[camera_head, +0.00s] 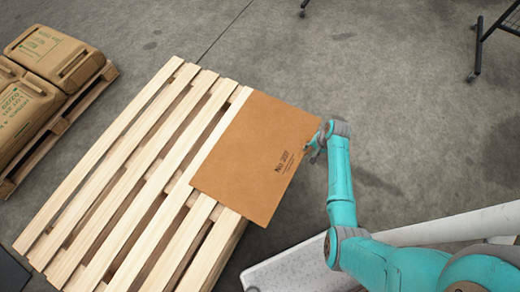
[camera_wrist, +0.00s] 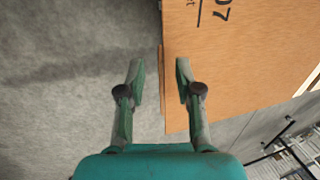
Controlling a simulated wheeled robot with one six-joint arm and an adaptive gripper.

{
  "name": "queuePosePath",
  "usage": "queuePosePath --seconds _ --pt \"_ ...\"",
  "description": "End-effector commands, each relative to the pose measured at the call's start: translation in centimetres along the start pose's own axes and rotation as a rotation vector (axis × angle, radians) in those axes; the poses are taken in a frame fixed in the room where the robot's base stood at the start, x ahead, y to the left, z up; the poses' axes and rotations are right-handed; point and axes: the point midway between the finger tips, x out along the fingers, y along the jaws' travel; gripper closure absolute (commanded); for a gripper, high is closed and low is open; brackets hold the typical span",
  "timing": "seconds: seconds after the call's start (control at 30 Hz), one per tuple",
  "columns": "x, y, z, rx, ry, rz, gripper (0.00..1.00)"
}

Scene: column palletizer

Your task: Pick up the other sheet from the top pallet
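A brown sheet (camera_head: 258,150) with dark print lies flat on the slatted wooden pallet (camera_head: 112,188), at its right side, and reaches past the pallet's right edge. No second sheet shows. My gripper (camera_head: 312,153) is at the sheet's right edge in the head view. In the wrist view my gripper (camera_wrist: 160,75) is open, its two fingers well apart. The sheet (camera_wrist: 235,60) fills the upper right there, and its edge runs between the fingers. The right finger overlaps the sheet in the picture; the left finger is over bare floor. I cannot tell whether either finger touches it.
Another pallet (camera_head: 62,124) with brown sacks (camera_head: 52,55) stands at the upper left. Dark wheeled frames (camera_head: 478,50) stand at the upper right. The grey floor (camera_head: 390,70) between is clear. In the wrist view, shelving (camera_wrist: 285,150) shows at the lower right.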

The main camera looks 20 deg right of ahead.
Motion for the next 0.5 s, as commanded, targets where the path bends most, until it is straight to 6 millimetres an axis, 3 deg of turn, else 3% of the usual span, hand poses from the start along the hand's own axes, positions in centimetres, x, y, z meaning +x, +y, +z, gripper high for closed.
queuePosePath --seconds 0.2,0.5 --pt "2.6 -0.1 -0.1 0.0 0.0 0.0 0.66" --pt "3.1 -0.1 -0.1 0.0 0.001 0.0 0.66"
